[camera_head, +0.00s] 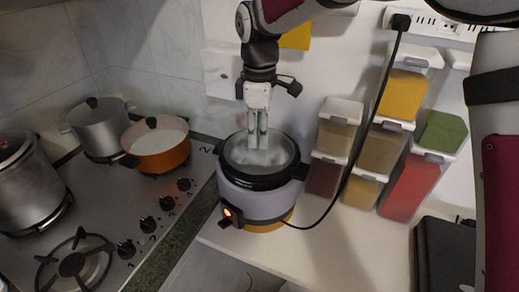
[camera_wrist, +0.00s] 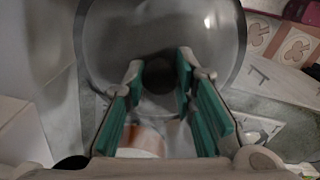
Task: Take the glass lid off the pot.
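The pot (camera_head: 257,195) is an electric cooker with a pale grey body, a black rim and a lit orange light, standing on the white counter. Its glass lid (camera_head: 262,157) looks seated inside the rim; in the wrist view the lid (camera_wrist: 210,45) is a large grey see-through disc. The lid's dark round knob (camera_wrist: 160,75) shows between my fingertips. My gripper (camera_head: 258,146) points down over the middle of the lid. In the wrist view its teal-padded fingers (camera_wrist: 160,72) are apart, one on each side of the knob. Whether they touch it is unclear.
Several spice dispensers (camera_head: 380,150) stand right of the pot, with a black cable (camera_head: 370,125) hanging in front. On the hob (camera_head: 120,200) at left are an orange pot (camera_head: 158,146), a grey pot (camera_head: 98,130) and a steel pot (camera_head: 25,185). Free counter (camera_head: 320,245) lies front right.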

